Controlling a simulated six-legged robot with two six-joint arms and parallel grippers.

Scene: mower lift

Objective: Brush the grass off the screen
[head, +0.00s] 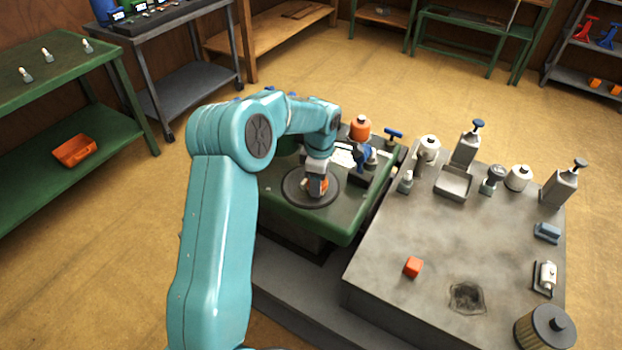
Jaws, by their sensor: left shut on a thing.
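My left gripper (317,184) reaches down over a dark round disc (293,192) on the green bench. It is shut on a small orange and pale thing (323,186), largely hidden by the jaws; I cannot tell if it is a brush or if it touches the disc. A dark, rough-edged square patch (467,297) lies on the grey bench; I cannot tell if it is the screen. No grass can be made out clearly. My right gripper is not in view.
An orange-topped container (360,128) stands behind my gripper. The grey bench's middle is mostly clear.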

